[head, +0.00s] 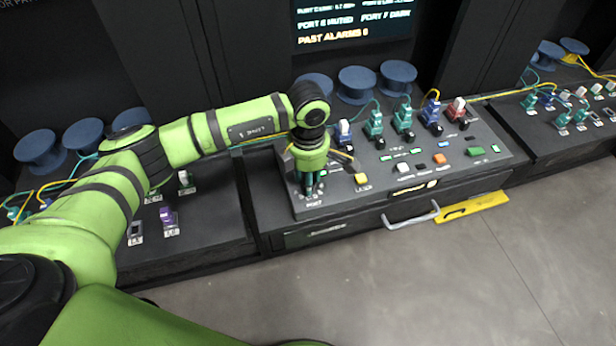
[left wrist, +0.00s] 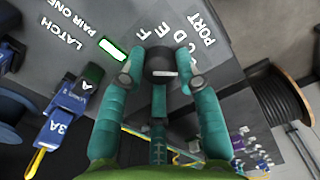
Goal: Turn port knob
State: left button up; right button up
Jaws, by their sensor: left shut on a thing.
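The port knob (left wrist: 160,66) is a dark round dial with a light pointer mark, seen in the left wrist view among printed letters by the word PORT. My left gripper (left wrist: 160,72) has its teal fingers on either side of the knob and is shut on it. In the head view my left gripper (head: 309,188) points down at the front left corner of the console (head: 400,200), above the PORT label. There its fingers hide the knob. My right gripper shows in neither view.
A yellow LASER button (head: 361,179) sits just right of the gripper. Coloured connectors (head: 403,119) with cables line the console behind, with blue spools (head: 357,84) further back. A grey drawer handle (head: 411,217) and a yellow tool (head: 473,206) are at the front. Grey floor (head: 400,290) is clear.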

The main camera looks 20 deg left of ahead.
pick_arm(q)
jog(key=n+b, duration=0.3)
jog(key=n, duration=0.1)
jog(key=shift+f+b, duration=0.25)
jog(key=shift+b, duration=0.05)
jog(key=n+b, duration=0.3)
jog(key=n, duration=0.1)
jog(key=shift+n, duration=0.3)
jog(key=n+b, duration=0.2)
jog(key=n, duration=0.2)
jog(key=shift+r+b, duration=0.1)
jog(key=shift+b, duration=0.3)
jog(key=n+b, duration=0.1)
jog(key=n, duration=0.3)
jog(key=shift+r+n+b, duration=0.1)
jog(key=shift+n+b, duration=0.2)
jog(key=shift+b, duration=0.1)
jog(key=o, duration=1.1)
jog(key=shift+o, duration=0.2)
